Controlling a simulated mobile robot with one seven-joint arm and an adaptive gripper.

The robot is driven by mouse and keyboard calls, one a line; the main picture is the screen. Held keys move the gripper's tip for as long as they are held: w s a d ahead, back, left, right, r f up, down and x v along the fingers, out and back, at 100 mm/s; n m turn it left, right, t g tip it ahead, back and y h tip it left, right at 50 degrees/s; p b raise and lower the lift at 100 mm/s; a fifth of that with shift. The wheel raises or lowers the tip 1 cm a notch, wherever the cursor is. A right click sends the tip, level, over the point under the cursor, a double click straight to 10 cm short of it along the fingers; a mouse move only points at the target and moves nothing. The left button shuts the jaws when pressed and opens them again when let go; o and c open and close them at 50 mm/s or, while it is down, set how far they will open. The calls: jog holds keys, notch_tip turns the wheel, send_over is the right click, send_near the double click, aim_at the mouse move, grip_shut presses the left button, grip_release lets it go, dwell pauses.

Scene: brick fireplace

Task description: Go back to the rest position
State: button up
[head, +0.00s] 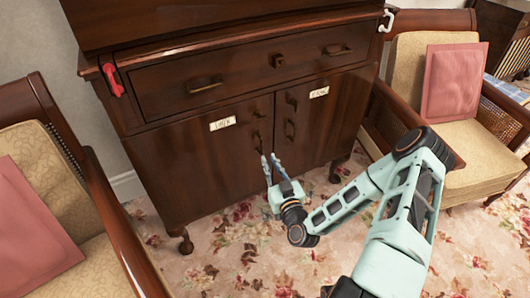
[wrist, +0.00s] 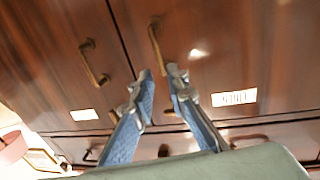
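My gripper (head: 268,158) is at the end of my arm, low in front of the dark wooden cabinet's doors. In the wrist view its two blue fingers (wrist: 159,74) have a narrow gap between the tips, with nothing held between them. The cabinet (head: 200,160) has one wide drawer (head: 240,75) above two doors, all looking closed. The gripper is near the door handles (head: 290,130); in the wrist view the handles (wrist: 93,63) lie beyond the fingers. I cannot tell whether a fingertip touches the door.
Paper labels (head: 222,123) are on the doors. A red hook-like piece (head: 114,80) is at the cabinet's left edge, a white one (head: 386,21) at the right. Armchairs with pink cushions stand left (head: 32,228) and right (head: 453,82). Flowered carpet (head: 235,262) in front is clear.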

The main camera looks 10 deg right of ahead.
jog(key=shift+s+d, duration=0.15)
jog(key=shift+s, duration=0.9)
